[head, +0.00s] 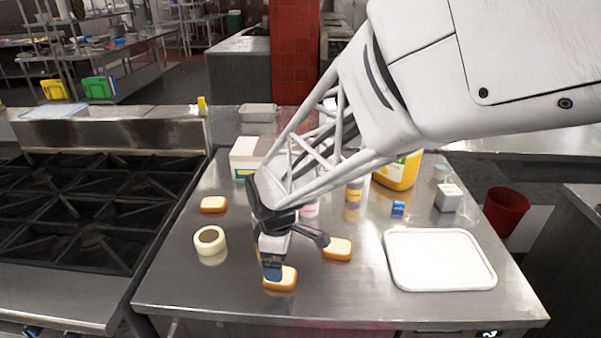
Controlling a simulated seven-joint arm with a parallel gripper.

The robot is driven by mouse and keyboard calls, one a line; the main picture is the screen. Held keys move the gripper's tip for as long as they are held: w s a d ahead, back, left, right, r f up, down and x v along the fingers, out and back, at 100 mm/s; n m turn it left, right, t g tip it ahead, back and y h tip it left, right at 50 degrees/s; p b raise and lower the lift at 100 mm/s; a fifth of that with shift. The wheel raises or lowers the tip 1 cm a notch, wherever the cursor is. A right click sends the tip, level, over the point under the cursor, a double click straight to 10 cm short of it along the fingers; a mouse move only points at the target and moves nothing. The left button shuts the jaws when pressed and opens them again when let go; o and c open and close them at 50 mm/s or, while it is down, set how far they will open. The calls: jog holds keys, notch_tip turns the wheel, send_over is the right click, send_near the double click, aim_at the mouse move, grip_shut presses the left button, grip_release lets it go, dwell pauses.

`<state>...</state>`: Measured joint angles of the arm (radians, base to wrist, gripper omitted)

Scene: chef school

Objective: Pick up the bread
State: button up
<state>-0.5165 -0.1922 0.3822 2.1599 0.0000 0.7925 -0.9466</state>
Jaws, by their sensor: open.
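Three pieces of bread with pale tops and brown crusts lie on the steel counter. The near bread (283,281) is at the front, partly hidden behind a dark blue fingertip. The second bread (338,249) lies just right of it. The third bread (213,204) lies at the back left. My gripper (295,256) is open with its fingers spread. One finger comes down over the near bread, and the other points toward the second bread. I cannot tell whether either finger touches bread.
A round cream item with a brown centre (209,240) sits left of my gripper. A white tray (439,285) lies at the right. A yellow container (398,172), a small blue box (398,208) and a grey box (450,198) stand behind. A black stove (80,220) adjoins the counter's left side.

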jog(key=shift+f, duration=0.4)
jog(key=shift+f, duration=0.1)
jog(key=shift+s+f, duration=0.1)
jog(key=shift+f, duration=2.4)
jog(key=shift+c, duration=0.2)
jog(key=c, duration=1)
